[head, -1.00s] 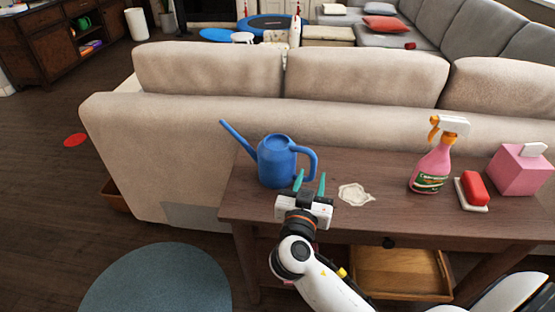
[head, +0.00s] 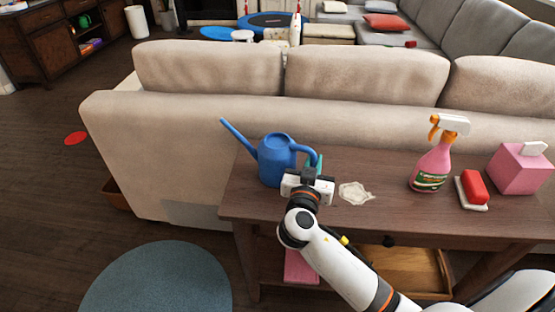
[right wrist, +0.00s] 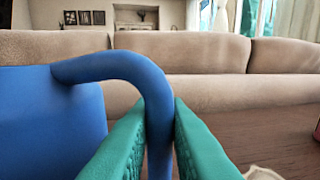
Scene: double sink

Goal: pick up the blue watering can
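The blue watering can (head: 275,160) stands upright on the left end of the wooden console table, its spout pointing up and left and its handle on the right. My right gripper (head: 312,166) is at the handle. In the right wrist view the green fingers (right wrist: 160,115) lie on either side of the blue handle (right wrist: 158,100), close against it, with almost no gap. The can's body (right wrist: 55,125) is to the left of the fingers. My left gripper is not in view.
On the table (head: 385,165) are a crumpled white patch (head: 355,192), a pink spray bottle (head: 432,168), a red soap bar (head: 473,186) on a white dish and a pink tissue box (head: 520,170). A beige sofa (head: 210,80) stands behind the table.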

